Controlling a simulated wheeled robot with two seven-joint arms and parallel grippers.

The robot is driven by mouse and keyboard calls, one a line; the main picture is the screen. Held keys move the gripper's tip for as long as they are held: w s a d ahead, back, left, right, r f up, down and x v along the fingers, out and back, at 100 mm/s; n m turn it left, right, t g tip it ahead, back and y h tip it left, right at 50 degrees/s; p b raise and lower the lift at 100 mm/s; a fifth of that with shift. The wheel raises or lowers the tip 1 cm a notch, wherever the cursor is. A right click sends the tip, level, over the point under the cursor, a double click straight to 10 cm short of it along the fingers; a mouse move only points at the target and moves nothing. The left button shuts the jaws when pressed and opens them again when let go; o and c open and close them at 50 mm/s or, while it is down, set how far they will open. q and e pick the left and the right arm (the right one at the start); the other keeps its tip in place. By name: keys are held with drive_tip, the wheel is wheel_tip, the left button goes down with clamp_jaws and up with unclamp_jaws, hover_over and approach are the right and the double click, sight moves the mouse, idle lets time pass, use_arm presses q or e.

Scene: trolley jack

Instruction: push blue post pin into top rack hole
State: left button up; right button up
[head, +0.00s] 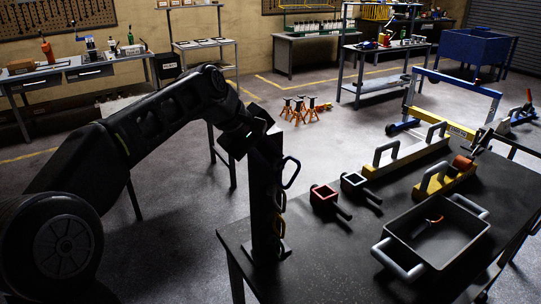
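A dark upright post rack (263,200) stands on the near left corner of the black table. A blue loop-shaped handle (291,172), which looks like the blue post pin, sticks out from the right side of the rack's upper part. Its shaft and the hole are too dark to make out. More loop handles (279,198) show lower on the same side. My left gripper (246,133) is at the top left of the rack, close to its top end. Its fingers are dark and I cannot tell if they are open or touching anything. My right gripper is out of view.
A red square bracket (324,195) and a grey one (355,181) lie on the table (330,262). Yellow blocks with grey handles (437,178) stand behind. The table front between rack and tray is clear.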

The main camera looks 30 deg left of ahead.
use_arm(q)
drive_tip(key=o, duration=0.4)
drive_tip(key=shift+a, duration=0.15)
drive_tip(key=shift+o, duration=0.2)
drive_tip(key=shift+f, duration=0.1)
drive_tip(key=v, duration=0.8)
drive_tip(key=shift+b, duration=0.3)
drive_tip(key=shift+w+d, duration=0.1)
drive_tip(key=shift+d, duration=0.1)
drive_tip(key=shift+c, duration=0.3)
